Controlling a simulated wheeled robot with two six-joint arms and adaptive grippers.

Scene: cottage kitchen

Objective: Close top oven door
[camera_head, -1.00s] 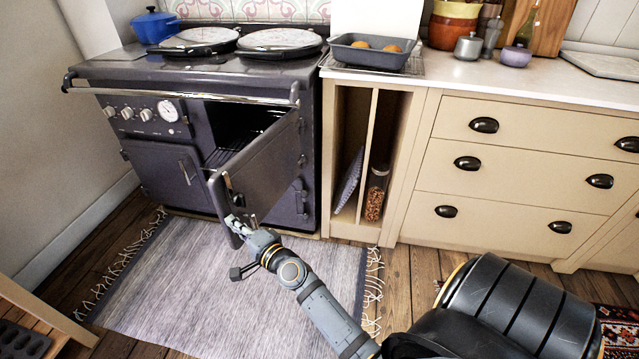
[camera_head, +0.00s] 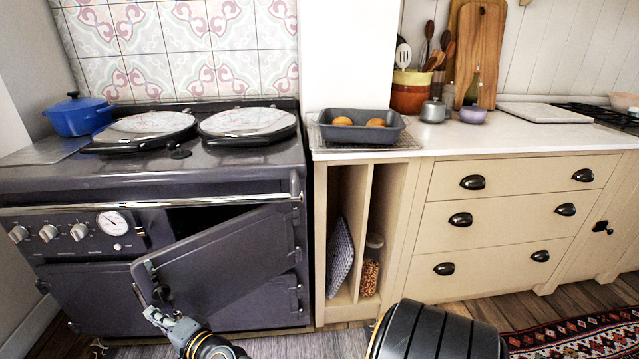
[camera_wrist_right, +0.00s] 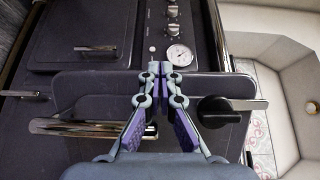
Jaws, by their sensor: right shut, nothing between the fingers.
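The top oven door (camera_head: 221,259) is dark grey, hinged on its right side, and stands partly open from the range cooker (camera_head: 70,203). A dark gap into the oven shows above the door in the head view. My right gripper (camera_head: 158,314) is at the free left edge of the door, near its handle. In the right wrist view the same gripper (camera_wrist_right: 160,72) is shut and empty, its fingertips close to the door edge (camera_wrist_right: 95,83); I cannot tell whether they touch. My left gripper is not in view.
A blue pot (camera_head: 80,116) and two round lids (camera_head: 248,122) are on the cooker top. A baking tin (camera_head: 362,131) with buns sits on the counter to the right. Cream drawers (camera_head: 505,215) stand right of the cooker. A patterned rug (camera_head: 580,330) lies at lower right.

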